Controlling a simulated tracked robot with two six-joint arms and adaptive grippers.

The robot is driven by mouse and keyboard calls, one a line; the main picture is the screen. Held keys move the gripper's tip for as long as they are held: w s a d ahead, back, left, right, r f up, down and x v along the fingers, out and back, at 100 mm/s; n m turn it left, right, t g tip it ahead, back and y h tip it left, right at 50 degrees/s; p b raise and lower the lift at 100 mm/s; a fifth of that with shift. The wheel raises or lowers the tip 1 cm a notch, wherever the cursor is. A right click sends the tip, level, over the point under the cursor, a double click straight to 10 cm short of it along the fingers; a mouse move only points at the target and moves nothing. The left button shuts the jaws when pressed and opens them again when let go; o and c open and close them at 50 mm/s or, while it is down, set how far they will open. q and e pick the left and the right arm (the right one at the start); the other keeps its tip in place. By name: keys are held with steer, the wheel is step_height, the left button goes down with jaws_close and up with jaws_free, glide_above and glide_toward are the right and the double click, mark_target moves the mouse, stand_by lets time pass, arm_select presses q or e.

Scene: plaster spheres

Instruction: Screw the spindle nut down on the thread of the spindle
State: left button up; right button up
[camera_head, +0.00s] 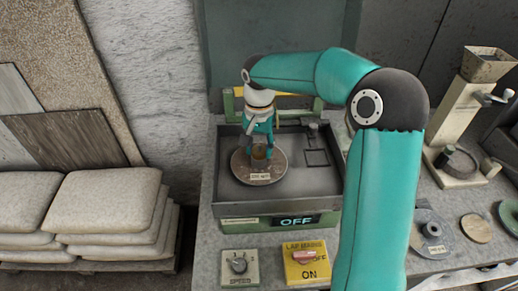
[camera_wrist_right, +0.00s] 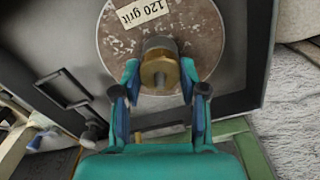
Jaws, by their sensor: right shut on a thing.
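My right gripper (camera_head: 260,156) points down over the round lapping disc (camera_head: 242,171), which has a "120 grit" label. Its fingers are shut on the brass-coloured spindle nut (camera_wrist_right: 156,75), one finger on each side, at the disc's centre. The wrist view also shows my right gripper (camera_wrist_right: 159,82) and the speckled disc (camera_wrist_right: 190,25) behind the nut. A dark round end (camera_wrist_right: 158,45), which looks like the spindle, shows beside the nut. The thread and how far down the nut sits are hidden. My left gripper is not in view.
The disc lies in a dark tray (camera_head: 310,190) on a green machine with an "OFF" sign (camera_head: 297,221). A speed knob (camera_head: 239,263) and a yellow switch box (camera_head: 306,265) stand in front. A beige hopper device (camera_head: 461,110) and loose discs (camera_head: 476,228) are at right.

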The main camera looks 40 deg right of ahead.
steer(key=m+b, duration=0.1)
steer(key=m, duration=0.9)
steer(key=o, duration=1.3)
steer(key=shift+o, duration=0.2)
steer(key=shift+r+p, duration=1.4)
steer(key=shift+r, duration=0.65)
